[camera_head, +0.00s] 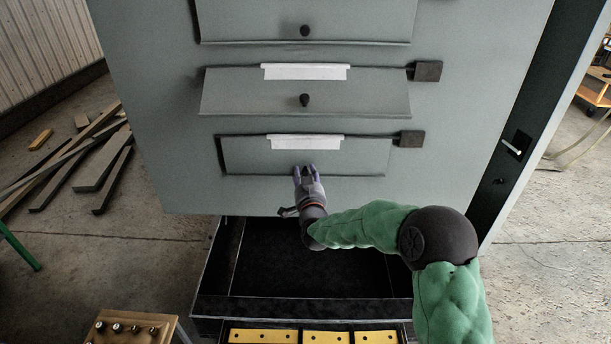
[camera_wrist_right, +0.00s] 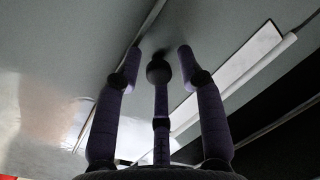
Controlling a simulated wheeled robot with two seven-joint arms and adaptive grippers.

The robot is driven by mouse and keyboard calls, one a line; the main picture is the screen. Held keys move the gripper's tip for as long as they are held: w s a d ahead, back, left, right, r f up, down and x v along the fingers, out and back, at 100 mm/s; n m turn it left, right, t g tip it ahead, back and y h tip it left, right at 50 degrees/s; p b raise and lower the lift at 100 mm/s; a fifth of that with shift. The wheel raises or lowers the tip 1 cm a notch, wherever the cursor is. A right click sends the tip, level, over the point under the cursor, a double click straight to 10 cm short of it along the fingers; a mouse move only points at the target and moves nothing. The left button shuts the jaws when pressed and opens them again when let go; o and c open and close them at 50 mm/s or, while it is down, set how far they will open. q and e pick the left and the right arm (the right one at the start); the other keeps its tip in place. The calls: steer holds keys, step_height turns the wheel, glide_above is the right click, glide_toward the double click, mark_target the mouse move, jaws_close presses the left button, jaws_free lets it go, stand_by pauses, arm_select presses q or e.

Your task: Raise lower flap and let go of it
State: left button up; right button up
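The lower flap (camera_head: 245,157) is a grey panel with a white strip (camera_head: 306,142) along its top edge, low on the grey enclosure front. It looks close to the front face; I cannot tell its exact tilt. My right gripper (camera_head: 307,172) is at the flap's lower middle, over where its knob would show. In the right wrist view, a dark round knob (camera_wrist_right: 158,70) sits between the spread fingers, near the fingertips. Gaps show between the knob and the two outer fingers; the middle finger lies in line with it. My left gripper is in neither view.
Two more flaps with dark knobs lie above, the middle flap (camera_head: 235,92) and the top flap (camera_head: 245,20). A dark block (camera_head: 411,139) sits at the lower flap's upper right. An open dark tray (camera_head: 250,305) lies below. Planks (camera_head: 100,170) lie on the left floor.

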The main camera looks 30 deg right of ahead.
jaws_close()
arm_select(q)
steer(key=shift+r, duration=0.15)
arm_select(e)
steer(key=shift+r, duration=0.1)
